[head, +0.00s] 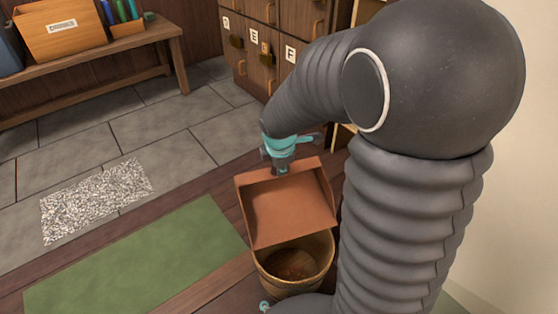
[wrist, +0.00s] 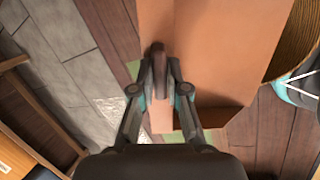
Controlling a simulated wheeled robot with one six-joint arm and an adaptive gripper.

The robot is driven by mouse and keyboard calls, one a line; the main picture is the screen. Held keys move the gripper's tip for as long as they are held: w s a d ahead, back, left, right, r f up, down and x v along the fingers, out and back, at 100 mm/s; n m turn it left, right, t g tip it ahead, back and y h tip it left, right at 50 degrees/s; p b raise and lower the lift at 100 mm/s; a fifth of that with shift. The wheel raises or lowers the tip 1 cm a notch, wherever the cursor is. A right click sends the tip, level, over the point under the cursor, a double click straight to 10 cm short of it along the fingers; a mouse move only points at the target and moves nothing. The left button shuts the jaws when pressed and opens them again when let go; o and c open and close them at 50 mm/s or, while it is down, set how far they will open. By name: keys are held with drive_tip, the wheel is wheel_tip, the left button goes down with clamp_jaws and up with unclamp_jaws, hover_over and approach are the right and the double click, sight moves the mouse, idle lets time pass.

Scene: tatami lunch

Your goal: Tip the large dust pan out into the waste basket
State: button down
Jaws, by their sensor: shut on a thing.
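The large dust pan (head: 290,205) is a reddish-brown scoop in the head view. It is tilted, with its front edge over the rim of the waste basket (head: 268,274). The basket is a round tan container on the floor, with something brown in its bottom. My gripper (head: 283,171) is shut on the pan at its back edge. In the wrist view, my gripper (wrist: 160,88) closes on the pan's handle, with the pan (wrist: 222,45) beyond it. The basket's woven side (wrist: 296,40) shows at the upper right there. The pan's inside looks empty in the head view.
A green mat (head: 140,262) lies left of the basket, and a speckled grey-white mat (head: 97,200) lies on the stone tiles. Wooden lockers (head: 258,65) stand behind. A wooden bench (head: 110,50) with boxes is at the upper left. My arm hides much of the right side.

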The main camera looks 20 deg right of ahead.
drive_tip(key=shift+w+f+g+p, duration=0.2)
drive_tip(key=shift+w+g+p, duration=0.55)
drive_tip(key=shift+p, duration=0.55)
drive_tip(key=shift+w+f+g+p, duration=0.15)
drive_tip(key=shift+w+g+p, duration=0.55)
drive_tip(key=shift+p, duration=0.55)
drive_tip(key=shift+w+a+f+g+p, duration=0.1)
drive_tip(key=shift+w+f+g+p, duration=0.35)
drive_tip(key=shift+w+p, duration=0.1)
